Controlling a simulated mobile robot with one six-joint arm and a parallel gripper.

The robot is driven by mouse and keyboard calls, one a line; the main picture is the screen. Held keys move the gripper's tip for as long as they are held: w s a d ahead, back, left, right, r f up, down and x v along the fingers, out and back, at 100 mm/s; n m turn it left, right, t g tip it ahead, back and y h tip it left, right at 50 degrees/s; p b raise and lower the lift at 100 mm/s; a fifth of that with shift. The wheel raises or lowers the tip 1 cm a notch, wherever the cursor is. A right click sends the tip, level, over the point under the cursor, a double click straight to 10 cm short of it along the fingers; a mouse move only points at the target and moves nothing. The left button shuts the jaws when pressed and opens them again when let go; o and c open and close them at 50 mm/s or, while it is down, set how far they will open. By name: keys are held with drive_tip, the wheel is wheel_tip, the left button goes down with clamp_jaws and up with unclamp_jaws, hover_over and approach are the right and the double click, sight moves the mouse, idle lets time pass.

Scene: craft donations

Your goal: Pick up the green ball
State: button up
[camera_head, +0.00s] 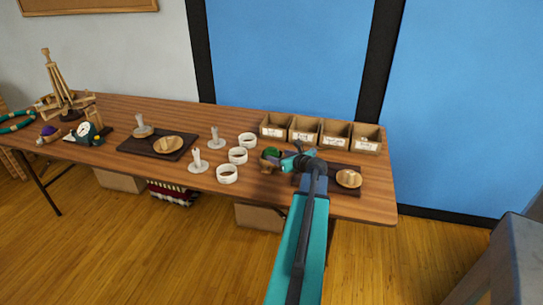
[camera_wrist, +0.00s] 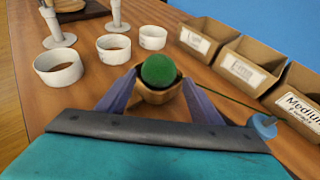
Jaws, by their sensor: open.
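The green ball (camera_wrist: 159,70) sits in a small tan wooden holder (camera_wrist: 158,94) on the table, between the two fingers in the wrist view. In the head view the green ball (camera_head: 270,153) shows just left of my arm's end. My gripper (camera_wrist: 160,89) is open, with one finger on each side of the ball and holder. I cannot tell whether either finger touches them. In the head view the gripper (camera_head: 280,158) is partly hidden by my own arm.
White rings (camera_head: 238,155) stand left of the ball, and white stands (camera_head: 198,163) lie beyond them. Labelled cardboard bins (camera_head: 304,130) line the back right. A dark tray (camera_head: 340,188) with a wooden dish (camera_head: 348,179) is to the right. A blue knob (camera_wrist: 264,124) is near the right finger.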

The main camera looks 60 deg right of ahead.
sight(275, 154)
drive_tip(key=shift+p+x, duration=0.5)
drive_tip(key=shift+x, duration=2.1)
drive_tip(key=c, duration=0.6)
